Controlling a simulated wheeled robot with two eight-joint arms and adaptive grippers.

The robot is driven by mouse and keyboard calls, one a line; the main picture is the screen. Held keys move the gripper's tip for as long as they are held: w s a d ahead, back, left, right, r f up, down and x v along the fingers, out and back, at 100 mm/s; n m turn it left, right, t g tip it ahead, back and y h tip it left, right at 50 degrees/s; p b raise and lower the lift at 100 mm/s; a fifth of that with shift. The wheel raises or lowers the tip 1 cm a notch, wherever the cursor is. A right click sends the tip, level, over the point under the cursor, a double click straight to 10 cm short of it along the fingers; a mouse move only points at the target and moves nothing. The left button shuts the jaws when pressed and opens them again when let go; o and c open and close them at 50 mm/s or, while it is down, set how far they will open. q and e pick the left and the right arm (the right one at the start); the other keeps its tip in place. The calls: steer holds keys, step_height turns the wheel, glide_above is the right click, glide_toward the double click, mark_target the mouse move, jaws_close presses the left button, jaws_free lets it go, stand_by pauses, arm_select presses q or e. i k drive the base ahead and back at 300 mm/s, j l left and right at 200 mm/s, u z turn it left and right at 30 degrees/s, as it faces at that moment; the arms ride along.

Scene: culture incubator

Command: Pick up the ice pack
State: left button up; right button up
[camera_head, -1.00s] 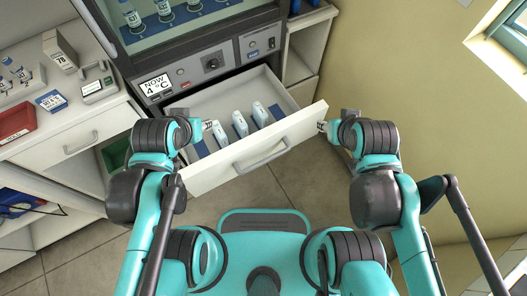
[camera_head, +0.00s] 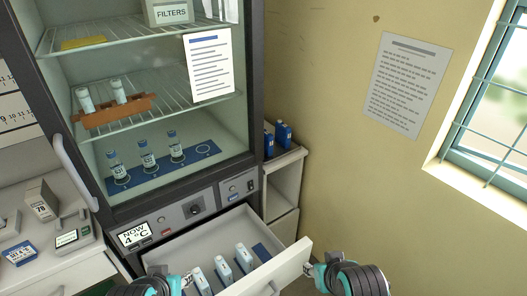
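No object in view is clearly marked as an ice pack. Several white upright items, one of them (camera_head: 243,258), stand in the open drawer (camera_head: 190,247) beside dark blue flat patches. Two blue packs or bottles, one of them (camera_head: 284,134), stand on the white side unit right of the cabinet. My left gripper (camera_head: 187,281) is at the bottom edge, at the left part of the drawer front. My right gripper (camera_head: 309,270) is at the drawer's right end. Both are small and partly cut off, so their finger gap cannot be made out.
The glass-fronted cabinet (camera_head: 250,90) holds vials on a blue rack (camera_head: 165,168), an orange rack (camera_head: 118,112) and a filters box (camera_head: 170,12). Its panel has a 4 °C sign (camera_head: 134,234). The left counter holds small boxes. The wall and window close off the right.

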mark_target(268, 137)
steer(key=i+l+u, duration=0.1)
steer(key=u, duration=0.3)
steer(key=i+l+u, duration=0.1)
steer(key=l+u, duration=0.15)
steer(key=u, duration=0.15)
steer(key=l+u, duration=0.2)
steer(key=u, duration=0.2)
steer(key=i+l+u, duration=0.15)
steer(key=l, duration=0.65)
steer(key=l+u, duration=0.15)
steer(key=l, duration=0.65)
